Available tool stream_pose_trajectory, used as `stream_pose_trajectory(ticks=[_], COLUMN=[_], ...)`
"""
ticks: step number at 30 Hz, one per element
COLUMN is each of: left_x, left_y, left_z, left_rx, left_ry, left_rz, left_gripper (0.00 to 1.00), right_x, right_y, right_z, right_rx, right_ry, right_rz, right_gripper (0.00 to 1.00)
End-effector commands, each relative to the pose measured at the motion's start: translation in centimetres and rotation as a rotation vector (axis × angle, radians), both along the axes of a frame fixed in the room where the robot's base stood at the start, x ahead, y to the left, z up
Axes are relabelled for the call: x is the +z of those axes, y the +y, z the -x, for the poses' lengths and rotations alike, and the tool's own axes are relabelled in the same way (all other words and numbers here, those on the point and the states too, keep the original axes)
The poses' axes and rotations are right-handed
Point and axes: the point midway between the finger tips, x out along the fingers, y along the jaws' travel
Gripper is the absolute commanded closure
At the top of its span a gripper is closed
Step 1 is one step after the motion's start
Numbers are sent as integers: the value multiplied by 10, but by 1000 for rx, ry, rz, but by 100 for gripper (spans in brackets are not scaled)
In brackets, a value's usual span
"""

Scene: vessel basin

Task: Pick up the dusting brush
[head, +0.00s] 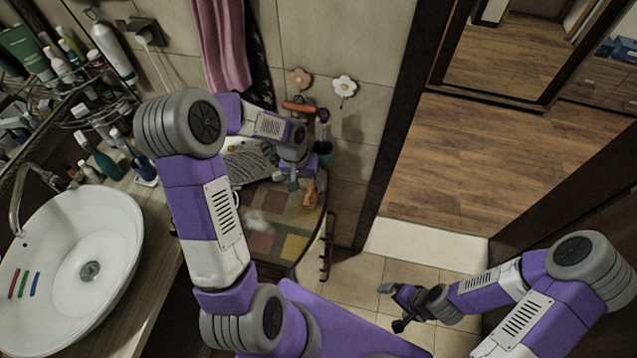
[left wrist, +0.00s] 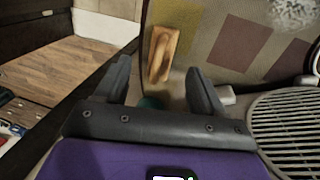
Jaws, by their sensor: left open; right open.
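A tan wooden, brush-like piece (head: 311,193), which looks like the dusting brush, lies near the right edge of the patterned cabinet top (head: 293,247). In the left wrist view, this wooden piece (left wrist: 162,55) lies just beyond the fingertips, between their lines, and nothing grips it. My left gripper (head: 297,178) is open and empty, close behind it over the cabinet top. Its two fingers show apart in the left wrist view (left wrist: 160,78). My right gripper (head: 400,308) is open and empty, low over the tiled floor, far from the piece.
A round metal grille (left wrist: 290,130) and a whitish fuzzy item (head: 258,222) are near on the cabinet top. Bottles stand behind my left gripper, by the wall. A white basin (head: 110,235) is at left. Wooden floor (head: 470,170) lies open beyond the doorway.

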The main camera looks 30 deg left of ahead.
Motion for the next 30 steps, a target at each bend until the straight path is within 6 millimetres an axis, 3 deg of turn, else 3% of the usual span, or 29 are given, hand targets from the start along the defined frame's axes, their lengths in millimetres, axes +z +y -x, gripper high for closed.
stream_pose_trajectory(ticks=[13, 23, 30], left_x=[-58, -65, -64], left_y=[-9, -10, -10], left_z=[0, -1, -1], left_rx=[-2, -1, -1], left_ry=[3, 0, 0], left_rz=[2, 0, 1], left_gripper=[31, 31, 68], right_x=[6, 6, 6], right_y=[0, 0, 0], right_z=[-1, -1, 0], right_rx=[0, 0, 0], right_ry=[-1, -1, -1], right_rz=[0, 0, 0], right_gripper=[0, 0, 0])
